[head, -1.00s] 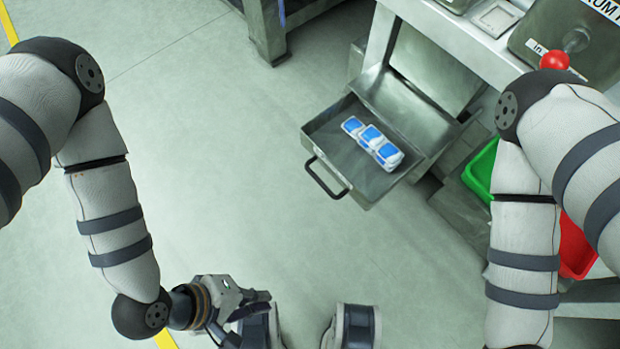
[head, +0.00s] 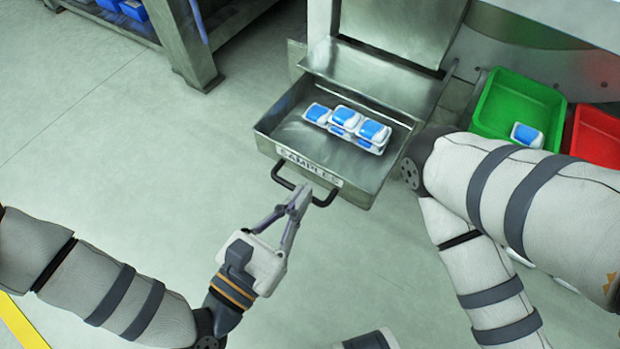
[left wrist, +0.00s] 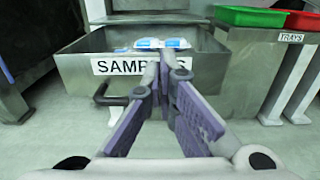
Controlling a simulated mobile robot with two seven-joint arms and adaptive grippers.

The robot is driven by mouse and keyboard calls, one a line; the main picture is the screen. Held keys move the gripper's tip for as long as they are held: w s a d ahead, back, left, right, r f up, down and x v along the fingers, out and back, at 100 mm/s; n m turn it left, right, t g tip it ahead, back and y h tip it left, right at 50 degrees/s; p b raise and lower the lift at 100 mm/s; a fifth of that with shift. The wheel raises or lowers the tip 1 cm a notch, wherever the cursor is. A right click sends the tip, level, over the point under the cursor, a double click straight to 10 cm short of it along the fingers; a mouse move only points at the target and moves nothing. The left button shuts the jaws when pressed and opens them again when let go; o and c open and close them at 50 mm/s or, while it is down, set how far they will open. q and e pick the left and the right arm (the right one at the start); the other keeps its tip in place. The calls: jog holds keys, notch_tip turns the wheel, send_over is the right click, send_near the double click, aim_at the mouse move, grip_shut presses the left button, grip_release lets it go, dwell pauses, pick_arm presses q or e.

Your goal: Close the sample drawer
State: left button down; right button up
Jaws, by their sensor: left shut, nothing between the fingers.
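The sample drawer (head: 270,135) is pulled out, a metal tray with a "SAMPLES" label on its front. Several white and blue sample packs (head: 345,125) lie in it. Its dark bar handle (head: 277,175) runs along the front. My left gripper (head: 297,195) is shut and empty, its fingertips at the handle in the head view; I cannot tell whether they touch. In the left wrist view, the closed fingers (left wrist: 167,62) point at the drawer front (left wrist: 205,75) and cover part of the label and handle. My right gripper is not in view.
A green bin (head: 520,105) with a white and blue pack and a red bin (head: 598,135) stand right of the drawer. A metal rack (head: 185,45) stands at the back left. The floor in front and left is clear.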

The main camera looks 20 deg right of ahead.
aim_at(322, 168)
pick_arm(q)
jog(key=shift+x, duration=1.95)
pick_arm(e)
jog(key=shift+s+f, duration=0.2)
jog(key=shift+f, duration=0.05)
pick_arm(q)
jog(key=shift+b, duration=0.3)
jog(key=b+x, duration=0.3)
jog(key=x, duration=0.3)
jog(key=b+x, duration=0.3)
jog(key=x, duration=0.3)
jog(key=shift+w+d+f, duration=0.2)
jog(key=shift+w, duration=0.05)
jog(key=shift+w+d+r, duration=0.2)
jog(key=shift+d, duration=0.1)
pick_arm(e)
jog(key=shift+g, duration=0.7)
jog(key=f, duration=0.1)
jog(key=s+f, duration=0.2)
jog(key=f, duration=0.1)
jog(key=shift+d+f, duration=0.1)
pick_arm(q)
jog(key=shift+s, duration=0.1)
